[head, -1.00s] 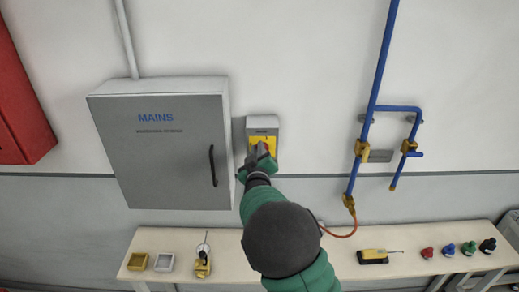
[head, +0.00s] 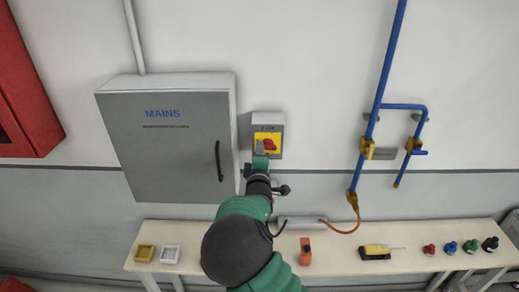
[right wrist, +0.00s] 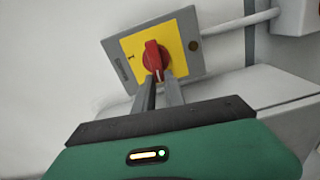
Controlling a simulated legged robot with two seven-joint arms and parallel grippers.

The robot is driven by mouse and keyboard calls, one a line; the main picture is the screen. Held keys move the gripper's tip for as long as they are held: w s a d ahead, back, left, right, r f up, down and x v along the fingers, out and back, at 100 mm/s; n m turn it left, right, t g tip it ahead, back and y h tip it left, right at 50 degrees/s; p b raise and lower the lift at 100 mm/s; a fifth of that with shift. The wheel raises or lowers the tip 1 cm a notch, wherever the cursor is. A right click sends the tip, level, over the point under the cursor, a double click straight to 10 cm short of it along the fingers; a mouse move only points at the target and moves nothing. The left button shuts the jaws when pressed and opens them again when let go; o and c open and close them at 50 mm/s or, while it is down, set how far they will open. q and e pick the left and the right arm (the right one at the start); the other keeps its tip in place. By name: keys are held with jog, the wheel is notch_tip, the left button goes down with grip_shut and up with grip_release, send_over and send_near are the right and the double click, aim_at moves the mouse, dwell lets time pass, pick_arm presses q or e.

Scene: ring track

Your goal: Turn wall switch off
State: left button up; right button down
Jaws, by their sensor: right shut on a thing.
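The wall switch is a grey box (head: 277,119) with a yellow plate (head: 260,136) and a red rotary knob (head: 269,145). It is mounted on the wall right of the MAINS cabinet. In the right wrist view the red knob (right wrist: 152,56) sits on the yellow plate (right wrist: 132,47), with a mark left of it. My right gripper (right wrist: 160,79) is shut on the lower end of the knob. In the head view my right gripper (head: 261,156) reaches up to the switch from below. My left gripper is not in view.
The grey MAINS cabinet (head: 170,155) is close on the left, its dark handle (head: 218,161) facing my arm. Blue pipes (head: 380,90) run down the wall to the right. A bench (head: 400,240) below holds small trays, tools and several coloured knobs. A red box (head: 25,100) hangs far left.

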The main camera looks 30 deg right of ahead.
jog(key=shift+a+f+n, duration=0.1)
jog(key=shift+f+n, duration=0.35)
jog(key=shift+n, duration=0.05)
jog(key=c, duration=1.5)
grip_release()
jog(key=shift+o, duration=0.5)
jog(key=shift+r, duration=0.1)
jog(key=shift+r, duration=0.1)
